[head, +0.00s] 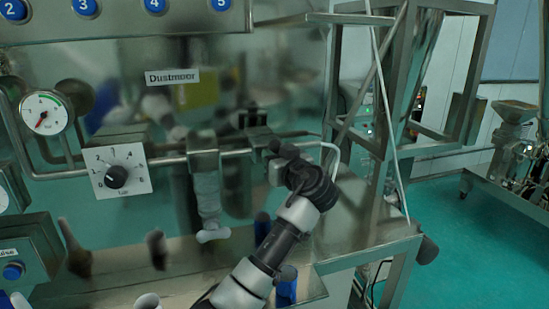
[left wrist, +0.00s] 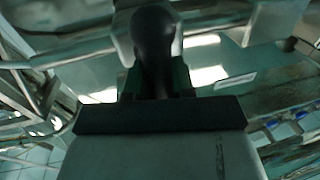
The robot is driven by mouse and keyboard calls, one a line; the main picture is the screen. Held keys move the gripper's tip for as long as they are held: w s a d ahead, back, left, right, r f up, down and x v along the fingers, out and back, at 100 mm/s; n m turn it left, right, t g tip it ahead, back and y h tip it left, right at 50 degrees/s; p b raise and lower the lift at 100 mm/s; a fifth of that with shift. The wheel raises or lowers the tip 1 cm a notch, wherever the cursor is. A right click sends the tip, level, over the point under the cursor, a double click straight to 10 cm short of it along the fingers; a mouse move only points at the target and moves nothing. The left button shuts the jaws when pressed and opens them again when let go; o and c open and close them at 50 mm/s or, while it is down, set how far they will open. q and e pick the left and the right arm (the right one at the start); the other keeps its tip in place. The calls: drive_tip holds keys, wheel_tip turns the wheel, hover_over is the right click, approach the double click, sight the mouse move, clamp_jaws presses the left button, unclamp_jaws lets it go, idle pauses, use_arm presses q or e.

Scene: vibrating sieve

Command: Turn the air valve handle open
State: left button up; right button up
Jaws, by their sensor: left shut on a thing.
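The air valve sits on the horizontal steel pipe, with its metal body (head: 258,136) just left of my left gripper (head: 281,160). In the left wrist view, a dark, rounded valve handle (left wrist: 153,38) stands between the two fingers of my left gripper (left wrist: 155,80). The gripper is shut on this handle. In the head view, the gripper and wrist cover most of the handle, so its exact angle cannot be told. My right gripper is not in view.
A filter-like unit (head: 206,190) hangs from the pipe left of my gripper. Steel frame posts (head: 372,90) stand to the right. Open green floor (head: 470,250) lies beyond.

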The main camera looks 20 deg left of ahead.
use_arm(q)
drive_tip(key=shift+w+d+f+m+b, duration=0.1)
drive_tip(key=shift+f+m+b, duration=0.15)
drive_tip(key=shift+m+b, duration=0.95)
drive_tip(key=shift+d+m+t+b, duration=0.1)
drive_tip(key=shift+m+t+b, duration=0.3)
drive_tip(key=shift+m+b, duration=0.4)
drive_tip(key=m+t+b, duration=0.1)
drive_tip(key=m, duration=0.4)
drive_tip(key=shift+w+d+b, duration=0.15)
drive_tip(key=shift+b, duration=0.2)
drive_tip(key=m, duration=0.3)
drive_tip(key=shift+d+t, duration=0.1)
drive_tip(key=shift+t, duration=0.3)
drive_tip(key=shift+f+m, duration=0.1)
drive_tip(key=shift+m, duration=1.1)
drive_tip(key=shift+w+f+m+t+h+p, duration=0.15)
drive_tip(key=shift+m+t+h+p, duration=0.25)
drive_tip(key=shift+m, duration=0.95)
drive_tip(key=shift+s+f+m+t+h+p, duration=0.1)
drive_tip(key=shift+m+t+h+p, duration=0.25)
drive_tip(key=shift+m, duration=1)
drive_tip(key=shift+d, duration=0.1)
drive_tip(key=o, duration=0.9)
